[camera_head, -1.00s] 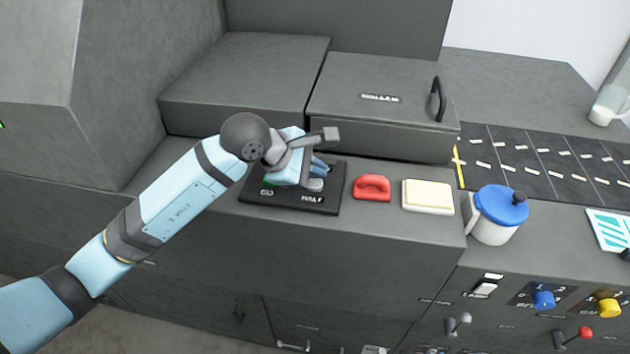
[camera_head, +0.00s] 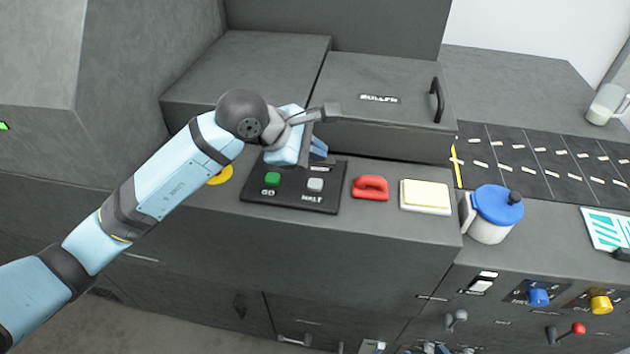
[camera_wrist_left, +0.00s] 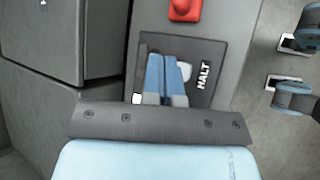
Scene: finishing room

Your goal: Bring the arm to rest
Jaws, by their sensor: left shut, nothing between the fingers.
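My left arm comes in from the left in the head view. Its gripper (camera_head: 318,149) hangs above the back edge of the black button panel (camera_head: 257,194), with its blue fingers together and nothing between them. In the left wrist view the shut blue fingers (camera_wrist_left: 167,78) show in front of the panel, next to the HALT label (camera_wrist_left: 203,75). On the panel are a green GO button (camera_head: 271,179) and a light grey HALT button (camera_head: 315,185), both clear of the gripper in the head view.
A red handled block (camera_head: 371,188), a cream pad (camera_head: 426,195) and a blue-lidded jar (camera_head: 493,213) stand right of the panel. Behind is a grey lidded box (camera_head: 385,85) with a black handle. A yellow round thing (camera_head: 222,175) is partly hidden by my arm.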

